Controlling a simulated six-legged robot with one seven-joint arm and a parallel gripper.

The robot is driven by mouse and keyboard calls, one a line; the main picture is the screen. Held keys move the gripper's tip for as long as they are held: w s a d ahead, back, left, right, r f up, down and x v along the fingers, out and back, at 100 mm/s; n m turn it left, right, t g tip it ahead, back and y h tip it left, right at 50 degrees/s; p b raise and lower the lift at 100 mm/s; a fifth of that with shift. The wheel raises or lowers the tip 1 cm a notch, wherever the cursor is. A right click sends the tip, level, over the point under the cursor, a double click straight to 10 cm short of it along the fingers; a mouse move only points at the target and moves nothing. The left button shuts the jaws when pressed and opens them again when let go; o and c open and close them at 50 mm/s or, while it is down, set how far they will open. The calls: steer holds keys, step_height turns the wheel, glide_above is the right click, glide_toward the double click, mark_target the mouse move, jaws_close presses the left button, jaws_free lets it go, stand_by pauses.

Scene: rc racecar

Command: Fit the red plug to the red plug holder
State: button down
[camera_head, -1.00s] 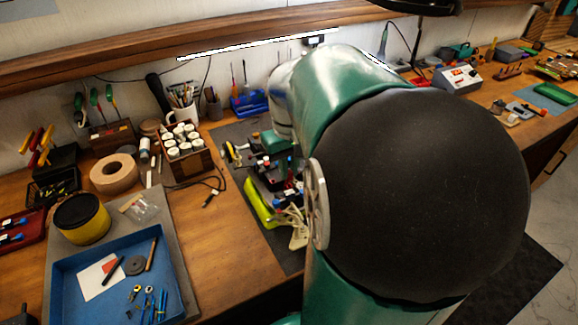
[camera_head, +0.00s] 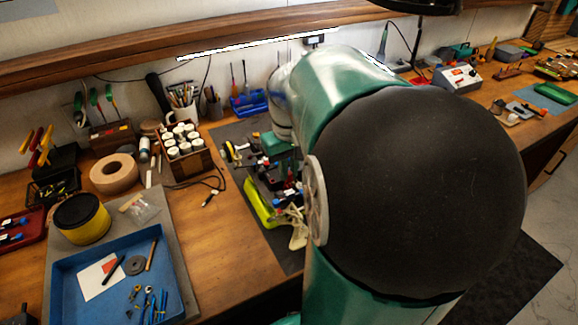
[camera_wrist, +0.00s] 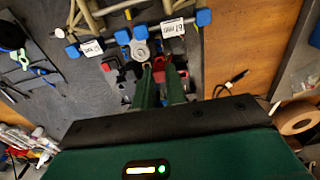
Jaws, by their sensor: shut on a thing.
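My gripper (camera_wrist: 160,82) shows in the wrist view as two green fingers pointing down into the car parts. They are closed on a small red piece (camera_wrist: 158,70), which looks like the red plug and is mostly hidden by the fingers. Other red parts (camera_wrist: 182,78) sit right beside the fingertips; I cannot tell which is the red plug holder. In the camera on my body, the work area lies on the grey mat (camera_head: 236,132), partly hidden by my arm. Whether the plug touches its holder cannot be seen.
Blue-ended parts with white labels (camera_wrist: 173,28) and a tan frame (camera_wrist: 100,14) lie close beyond the fingertips. A yellow-green body (camera_head: 258,205) lies on the mat's left. A cable (camera_head: 210,198), tape roll (camera_head: 114,174) and blue tray (camera_head: 75,270) are further left.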

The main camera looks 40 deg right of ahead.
steer(key=shift+f, duration=0.85)
steer(key=c, duration=1.3)
jaws_free()
steer(key=shift+c, duration=0.2)
step_height(320, 180, up, 14)
steer(key=shift+f, duration=0.1)
